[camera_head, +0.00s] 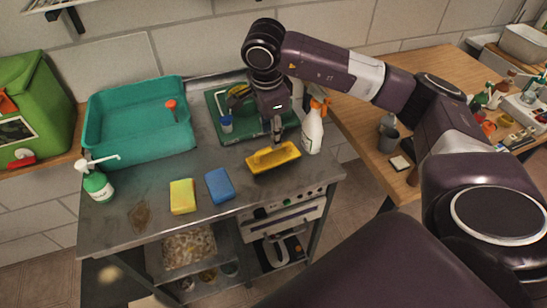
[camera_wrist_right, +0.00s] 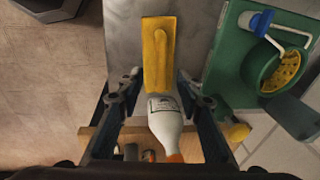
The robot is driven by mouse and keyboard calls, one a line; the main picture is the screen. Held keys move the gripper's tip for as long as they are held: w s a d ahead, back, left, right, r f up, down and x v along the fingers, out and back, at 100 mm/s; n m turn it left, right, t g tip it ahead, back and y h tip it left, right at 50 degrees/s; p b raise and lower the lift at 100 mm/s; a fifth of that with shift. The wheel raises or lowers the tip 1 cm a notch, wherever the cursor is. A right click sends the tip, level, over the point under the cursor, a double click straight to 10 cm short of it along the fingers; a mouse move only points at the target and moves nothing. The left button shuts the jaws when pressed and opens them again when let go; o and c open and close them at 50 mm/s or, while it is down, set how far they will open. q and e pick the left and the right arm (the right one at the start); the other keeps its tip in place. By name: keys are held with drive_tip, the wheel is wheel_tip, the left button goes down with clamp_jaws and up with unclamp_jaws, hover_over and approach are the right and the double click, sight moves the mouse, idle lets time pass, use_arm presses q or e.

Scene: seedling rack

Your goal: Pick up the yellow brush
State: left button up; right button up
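The yellow brush (camera_head: 273,157) lies near the front right of the grey metal counter in the head view. It also shows in the right wrist view (camera_wrist_right: 159,50), upright in the picture, with a raised handle along its top. My right gripper (camera_head: 277,141) points down at the brush from just above it. In the wrist view its fingers (camera_wrist_right: 158,82) are spread, one on each side of the brush's lower end. I cannot tell whether they touch it. My left gripper is not in view.
A white spray bottle (camera_head: 313,128) with an orange head stands close right of the brush. A blue sponge (camera_head: 220,185) and a yellow-green sponge (camera_head: 182,196) lie left. A green tray (camera_head: 222,105) and teal tub (camera_head: 140,146) sit behind.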

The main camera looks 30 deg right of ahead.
drive_tip(key=p, duration=0.3)
hover_over(273, 155)
drive_tip(key=f, duration=0.6)
drive_tip(key=shift+s+a+f, duration=0.1)
drive_tip(key=shift+s+f, duration=0.05)
drive_tip(key=shift+s, duration=0.15)
drive_tip(key=shift+w+f, duration=0.1)
drive_tip(key=shift+f, duration=0.15)
clamp_jaws()
